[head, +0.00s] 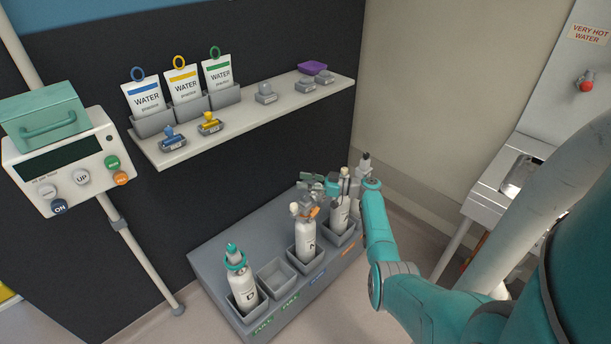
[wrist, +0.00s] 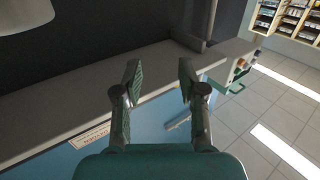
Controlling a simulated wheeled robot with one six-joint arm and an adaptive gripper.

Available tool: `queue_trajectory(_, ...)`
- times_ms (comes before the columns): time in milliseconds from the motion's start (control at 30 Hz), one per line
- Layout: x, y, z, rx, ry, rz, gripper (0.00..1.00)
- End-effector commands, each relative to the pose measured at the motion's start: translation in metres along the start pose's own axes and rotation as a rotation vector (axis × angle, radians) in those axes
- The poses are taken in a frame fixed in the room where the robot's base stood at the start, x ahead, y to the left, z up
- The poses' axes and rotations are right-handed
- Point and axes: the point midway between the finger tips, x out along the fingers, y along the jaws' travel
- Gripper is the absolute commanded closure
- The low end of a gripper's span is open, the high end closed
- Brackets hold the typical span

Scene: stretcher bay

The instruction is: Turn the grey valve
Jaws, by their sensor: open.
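I cannot single out the grey valve with certainty. Three white cylinders stand in a grey floor rack (head: 222,268). The middle cylinder (head: 306,240) has a grey and orange top. The right cylinder (head: 340,214) has its top partly hidden by my gripper. The left cylinder (head: 243,291) has a teal top. My gripper (head: 313,181) is at the right cylinder's top in the head view, pointing left; contact cannot be told. In the wrist view my gripper (wrist: 158,83) is open with nothing between its fingers, and no valve shows there.
A wall shelf (head: 240,124) above the rack holds water pouches, a blue piece (head: 173,138), a yellow piece (head: 210,123) and small grey pieces (head: 265,92). A pole with a control box (head: 75,163) stands left. A metal sink unit (head: 509,180) is right.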

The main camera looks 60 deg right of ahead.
Motion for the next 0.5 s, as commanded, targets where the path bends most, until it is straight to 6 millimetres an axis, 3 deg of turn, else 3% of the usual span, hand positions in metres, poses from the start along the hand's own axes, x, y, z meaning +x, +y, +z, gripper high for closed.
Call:
queue_trajectory(200,0.000,-0.001,-0.023,-0.001,-0.001,0.000,0.59)
queue_trajectory(500,0.000,-0.001,-0.029,0.002,-0.001,0.000,0.59)
